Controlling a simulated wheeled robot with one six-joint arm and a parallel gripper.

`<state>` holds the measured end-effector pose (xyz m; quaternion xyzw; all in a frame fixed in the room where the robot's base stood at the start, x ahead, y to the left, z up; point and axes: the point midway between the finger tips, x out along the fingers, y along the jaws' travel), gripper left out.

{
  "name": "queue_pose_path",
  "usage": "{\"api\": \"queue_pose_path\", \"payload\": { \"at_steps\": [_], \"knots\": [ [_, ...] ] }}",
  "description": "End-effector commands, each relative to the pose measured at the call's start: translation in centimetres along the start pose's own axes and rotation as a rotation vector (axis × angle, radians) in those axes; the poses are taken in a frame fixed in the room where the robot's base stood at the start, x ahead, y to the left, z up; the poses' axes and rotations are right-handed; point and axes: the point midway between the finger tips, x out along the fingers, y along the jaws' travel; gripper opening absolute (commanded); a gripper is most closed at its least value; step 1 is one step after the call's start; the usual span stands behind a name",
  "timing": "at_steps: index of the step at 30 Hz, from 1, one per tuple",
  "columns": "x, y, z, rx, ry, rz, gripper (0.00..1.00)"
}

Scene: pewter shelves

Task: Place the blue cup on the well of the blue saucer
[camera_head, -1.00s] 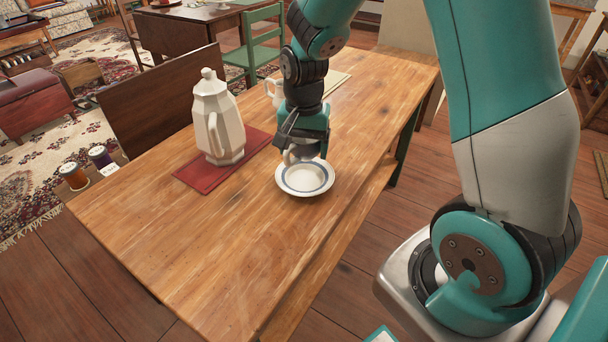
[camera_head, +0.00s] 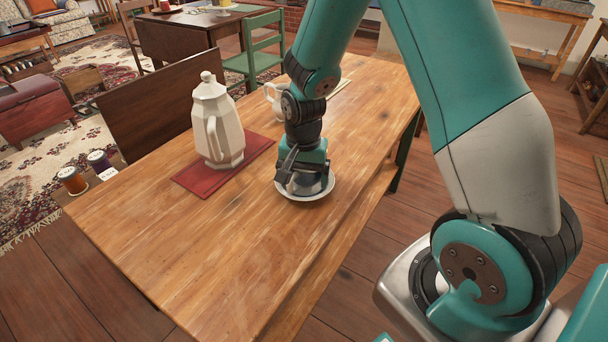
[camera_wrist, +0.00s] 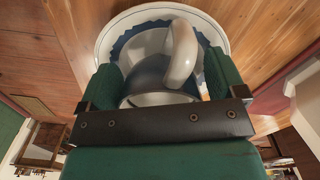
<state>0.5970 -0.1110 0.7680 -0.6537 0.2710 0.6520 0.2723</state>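The blue cup (camera_wrist: 150,76), pale grey-white with a blue band and a loop handle, is between the green fingers of my gripper (camera_wrist: 163,62) in the wrist view. The gripper looks shut on it. In the head view my gripper (camera_head: 303,180) points down over the blue saucer and largely hides the cup (camera_head: 310,184). The saucer (camera_head: 318,196) is white, with a blue ring seen in the wrist view (camera_wrist: 124,23). It lies on the wooden table, its well mostly covered by the cup. I cannot tell whether the cup touches it.
A tall white pot (camera_head: 217,125) stands on a red mat (camera_head: 205,181) to the left. Another white cup or jug (camera_head: 274,98) stands behind my wrist on the table (camera_head: 210,250). Two spools (camera_head: 72,181) sit beyond the left edge. The table's near part is clear.

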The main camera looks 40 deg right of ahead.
Motion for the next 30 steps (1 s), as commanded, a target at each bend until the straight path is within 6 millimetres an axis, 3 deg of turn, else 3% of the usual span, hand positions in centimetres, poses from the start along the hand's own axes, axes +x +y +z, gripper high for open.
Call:
{"api": "queue_pose_path", "payload": {
  "at_steps": [11, 14, 24, 30],
  "knots": [
    [-0.2, 0.2, 0.0, 0.002, -0.002, 0.004, 1.0],
    [-1.6, 0.1, 0.0, 0.001, 0.0, 0.002, 1.0],
    [-8.9, 0.0, -0.1, 0.0, 0.002, -0.001, 1.0],
    [-11.4, 0.0, 0.0, 0.0, 0.0, 0.001, 1.0]
  ]
}}
